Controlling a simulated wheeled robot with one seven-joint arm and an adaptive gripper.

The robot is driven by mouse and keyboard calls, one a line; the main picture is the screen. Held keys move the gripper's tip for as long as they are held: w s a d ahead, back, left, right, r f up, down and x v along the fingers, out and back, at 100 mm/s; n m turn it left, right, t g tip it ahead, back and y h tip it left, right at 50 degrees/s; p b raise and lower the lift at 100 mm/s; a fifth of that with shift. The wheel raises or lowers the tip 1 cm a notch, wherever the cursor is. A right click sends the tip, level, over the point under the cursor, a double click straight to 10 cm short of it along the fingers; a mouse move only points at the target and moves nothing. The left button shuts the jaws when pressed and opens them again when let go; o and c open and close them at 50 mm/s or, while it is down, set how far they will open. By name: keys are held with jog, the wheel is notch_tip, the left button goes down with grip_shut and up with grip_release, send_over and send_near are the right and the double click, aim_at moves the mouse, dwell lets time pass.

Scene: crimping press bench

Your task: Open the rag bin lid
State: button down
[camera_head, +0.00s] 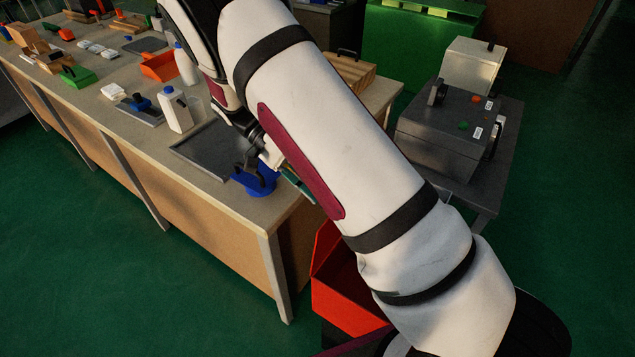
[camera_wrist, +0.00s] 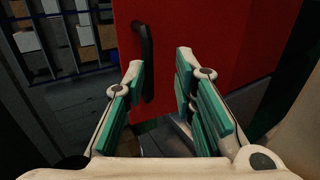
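The red bin (camera_head: 348,305) stands on the floor by the near right end of the bench. My arm hides much of it in the head view. In the wrist view a flat red panel (camera_wrist: 220,35) with a dark bar handle (camera_wrist: 147,45) fills the middle. I cannot tell how far the lid is raised. My gripper (camera_wrist: 160,65) is open, with green-padded fingers apart and nothing held. The handle lies ahead, nearer the left finger; contact is not clear. In the head view my gripper (camera_head: 295,185) shows partly behind my arm, near the bench's end.
The wooden bench (camera_head: 120,110) holds a dark tray (camera_head: 208,150), a white bottle (camera_head: 175,110), a blue object (camera_head: 256,180) and tools. A dark grey case (camera_head: 440,130) sits on a table at right. Green floor (camera_head: 120,290) is open at front left.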

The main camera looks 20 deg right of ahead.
jog(key=shift+w+a+f, duration=0.1)
jog(key=shift+a+f, duration=0.15)
jog(key=shift+f, duration=0.55)
jog(key=c, duration=1.7)
grip_release()
jog(key=v, duration=1.2)
jog(key=shift+d+r, duration=0.15)
jog(key=shift+r, duration=0.15)
